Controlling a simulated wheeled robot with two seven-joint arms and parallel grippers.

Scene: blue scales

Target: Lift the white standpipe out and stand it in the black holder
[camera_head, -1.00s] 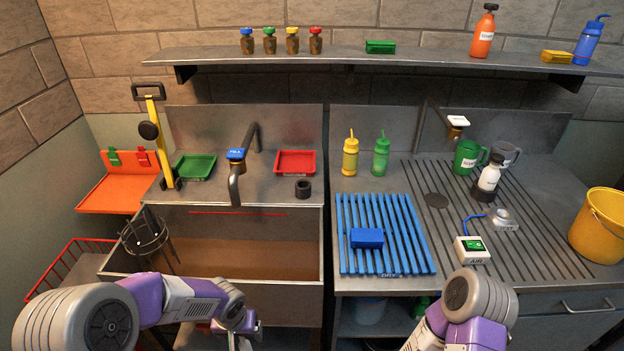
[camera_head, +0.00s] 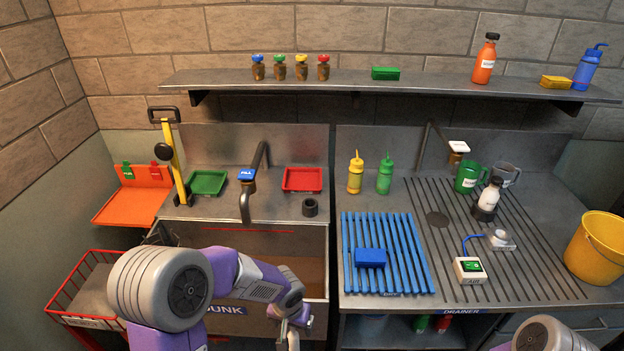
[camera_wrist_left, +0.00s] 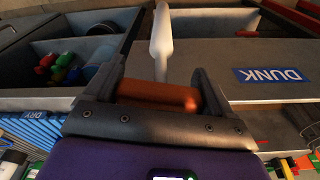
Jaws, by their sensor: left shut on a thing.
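The white standpipe (camera_wrist_left: 161,40) shows in the left wrist view as a pale tube running away from my left gripper (camera_wrist_left: 160,88). An orange-brown crossbar (camera_wrist_left: 158,95) at its near end lies between the two fingers, which are shut on it. The black holder (camera_head: 310,207) is a small ring on the ledge behind the sink, right of the tap, and looks empty. My right gripper is out of view.
The brown sink basin (camera_head: 314,272) is partly hidden by my left arm. The tap (camera_head: 246,205) stands between the green tray (camera_head: 207,182) and red tray (camera_head: 302,179). A blue rack (camera_head: 386,255) with a blue block is to the right. A red wire basket (camera_head: 75,295) is at left.

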